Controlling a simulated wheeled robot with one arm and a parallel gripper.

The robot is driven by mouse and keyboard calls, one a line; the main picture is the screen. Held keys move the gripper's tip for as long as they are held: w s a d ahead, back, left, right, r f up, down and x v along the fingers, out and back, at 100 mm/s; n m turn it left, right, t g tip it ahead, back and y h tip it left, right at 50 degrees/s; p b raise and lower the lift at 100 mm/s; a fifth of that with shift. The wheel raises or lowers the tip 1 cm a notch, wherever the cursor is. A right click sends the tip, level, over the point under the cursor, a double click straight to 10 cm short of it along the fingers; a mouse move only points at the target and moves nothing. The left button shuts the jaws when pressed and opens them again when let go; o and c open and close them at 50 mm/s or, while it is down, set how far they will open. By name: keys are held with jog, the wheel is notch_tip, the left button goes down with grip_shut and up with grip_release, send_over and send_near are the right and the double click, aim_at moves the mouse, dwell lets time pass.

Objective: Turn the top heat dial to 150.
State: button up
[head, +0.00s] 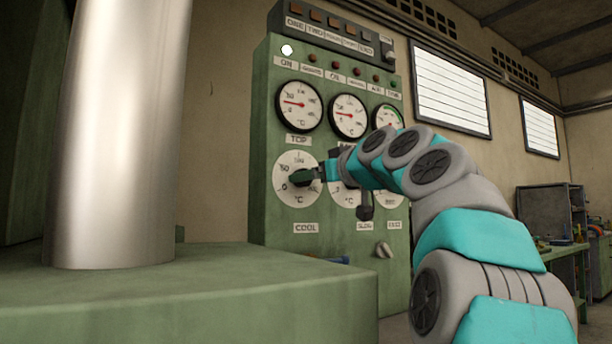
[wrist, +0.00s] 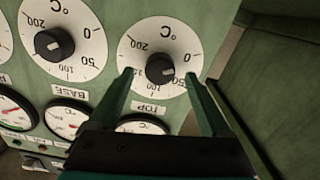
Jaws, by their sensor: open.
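The top heat dial (wrist: 187,44) is a round white face with a black knob (wrist: 160,69) at its centre, above the TOP label in the wrist view, where the panel appears upside down. A small light mark on the knob points to the lower right, roughly toward 50. My gripper (wrist: 159,75) is open, with one fingertip on each side of the knob; contact is not clear. In the head view, my gripper (head: 314,175) reaches the top dial (head: 296,194) from the right, covering part of it.
The base dial (wrist: 88,17) sits beside the top dial. Round temperature gauges (head: 299,106) and indicator lamps are above the dials on the green cabinet (head: 264,130). A large metal roll (head: 120,130) stands at the left. A small lever (head: 384,250) is lower on the panel.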

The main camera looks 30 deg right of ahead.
jog(key=shift+w+d, duration=0.1)
jog(key=shift+w, duration=1.05)
grip_shut()
